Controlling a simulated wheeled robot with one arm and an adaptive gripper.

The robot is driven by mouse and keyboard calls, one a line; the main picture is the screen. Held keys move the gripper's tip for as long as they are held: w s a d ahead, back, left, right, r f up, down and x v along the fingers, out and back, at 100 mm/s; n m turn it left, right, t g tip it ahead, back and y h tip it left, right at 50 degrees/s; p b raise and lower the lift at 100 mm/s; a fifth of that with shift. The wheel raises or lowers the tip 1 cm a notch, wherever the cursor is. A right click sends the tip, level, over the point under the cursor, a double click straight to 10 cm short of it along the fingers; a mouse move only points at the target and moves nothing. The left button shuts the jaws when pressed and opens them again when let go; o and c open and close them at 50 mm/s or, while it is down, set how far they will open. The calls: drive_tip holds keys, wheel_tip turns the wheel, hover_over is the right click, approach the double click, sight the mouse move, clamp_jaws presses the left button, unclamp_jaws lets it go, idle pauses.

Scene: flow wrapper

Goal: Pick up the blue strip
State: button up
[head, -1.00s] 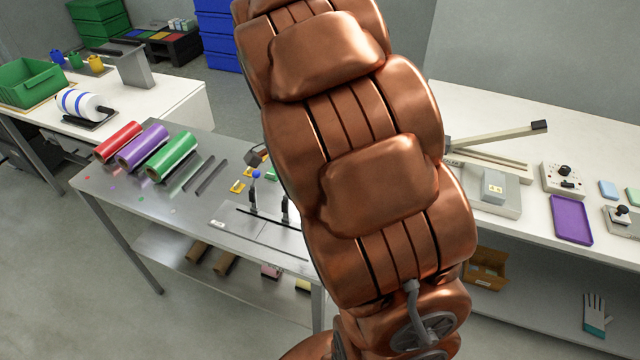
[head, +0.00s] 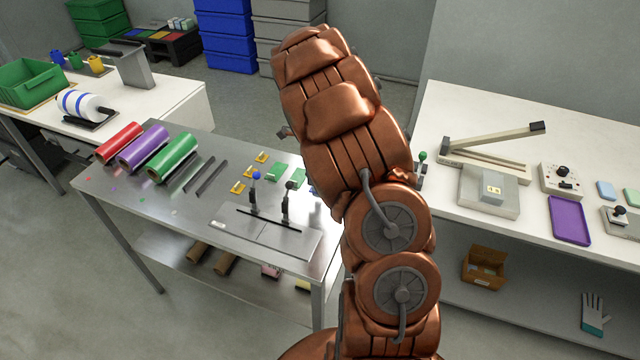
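No whole blue strip can be made out. A small blue patch (head: 312,190) shows at the left edge of my arm, on the steel table beside the green pieces; the arm hides the rest, and I cannot tell whether it is the strip. My copper arm stands across the middle of the head view. Only a small dark part, seemingly of my gripper (head: 283,132), sticks out left of the arm, above the table's far edge in the picture. The fingers are hidden, so their opening and anything in them cannot be seen.
The steel table (head: 125,195) holds red, purple and green rolls, dark bars, yellow pieces (head: 238,187), green pieces (head: 298,177) and a plate (head: 265,235) with two upright knobbed posts. A white bench (head: 460,115) at right carries a lever device and purple tray (head: 570,220).

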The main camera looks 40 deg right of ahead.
drive_tip(key=shift+w+d+f+p, duration=0.15)
drive_tip(key=shift+f+p, duration=0.45)
drive_tip(key=shift+f, duration=0.8)
drive_tip(key=shift+s+d+f+p, duration=0.15)
drive_tip(key=shift+f+p, duration=0.45)
drive_tip(key=shift+f, duration=0.75)
drive_tip(key=shift+w, duration=0.1)
clamp_jaws()
